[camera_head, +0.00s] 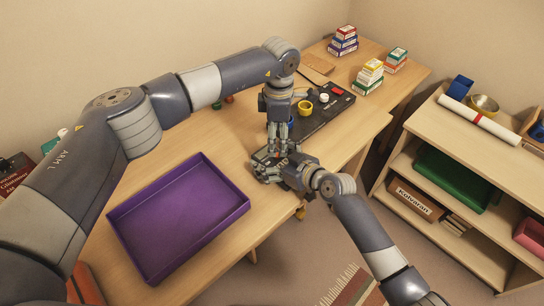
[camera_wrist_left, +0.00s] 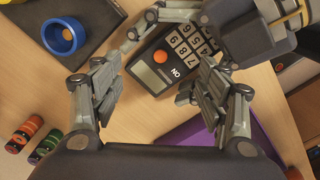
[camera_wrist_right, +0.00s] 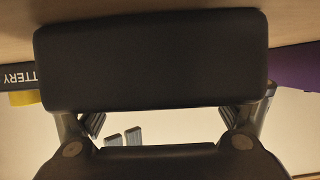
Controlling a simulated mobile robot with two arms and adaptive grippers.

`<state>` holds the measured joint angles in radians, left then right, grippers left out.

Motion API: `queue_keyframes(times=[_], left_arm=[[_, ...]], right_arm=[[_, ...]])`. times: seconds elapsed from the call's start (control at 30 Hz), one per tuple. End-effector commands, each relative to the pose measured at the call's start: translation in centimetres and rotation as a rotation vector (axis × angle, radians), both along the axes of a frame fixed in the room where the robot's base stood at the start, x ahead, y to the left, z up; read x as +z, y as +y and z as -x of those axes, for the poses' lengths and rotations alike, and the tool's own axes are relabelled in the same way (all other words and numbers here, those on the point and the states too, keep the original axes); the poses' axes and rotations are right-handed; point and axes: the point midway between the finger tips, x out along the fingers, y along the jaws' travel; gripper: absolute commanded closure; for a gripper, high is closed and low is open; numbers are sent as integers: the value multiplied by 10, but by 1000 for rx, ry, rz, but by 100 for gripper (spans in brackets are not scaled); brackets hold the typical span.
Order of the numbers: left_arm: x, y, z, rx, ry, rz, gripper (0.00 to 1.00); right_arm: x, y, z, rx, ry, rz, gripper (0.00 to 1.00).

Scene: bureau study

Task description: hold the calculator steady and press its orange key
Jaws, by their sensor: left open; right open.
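The dark calculator (camera_head: 262,157) lies on the desk near its front edge, largely covered by my grippers in the head view. The left wrist view shows its grey display (camera_wrist_left: 155,78), white number keys and round orange key (camera_wrist_left: 160,56). My left gripper (camera_head: 277,149) is open, pointing down above the calculator; its fingers (camera_wrist_left: 150,88) are spread either side of it. My right gripper (camera_head: 268,167) is open, low at the calculator from the desk edge side. In the right wrist view, a dark slab, apparently the calculator (camera_wrist_right: 150,60), hides part of its fingers; contact is unclear.
A black tray (camera_head: 312,122) with blue and yellow cups lies behind the calculator. A purple tray (camera_head: 245,208) lies left front. Small cylinders (camera_wrist_left: 22,135) lie nearby on the desk. Stacked boxes (camera_head: 343,42) stand at the back, and a shelf (camera_head: 440,120) stands right.

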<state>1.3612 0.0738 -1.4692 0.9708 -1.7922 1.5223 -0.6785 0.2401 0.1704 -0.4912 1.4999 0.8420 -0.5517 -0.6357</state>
Motion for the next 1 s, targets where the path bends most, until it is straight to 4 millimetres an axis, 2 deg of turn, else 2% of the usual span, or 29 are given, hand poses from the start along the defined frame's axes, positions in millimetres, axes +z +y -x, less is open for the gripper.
queue_keyframes(times=[0.2,0.4,0.43,0.9,1.0], left_arm=[[0,0,0,0,0,0,32],[0,0,0,0,0,0,32],[0,0,0,0,0,0,32],[0,0,0,0,0,0,32],[0,0,0,0,0,0,55]], right_arm=[[0,0,0,0,0,0,16],[0,0,0,0,1,-1,62],[0,0,0,0,1,-1,66],[-1,-1,0,0,2,1,66],[-1,-1,0,0,2,1,66]])
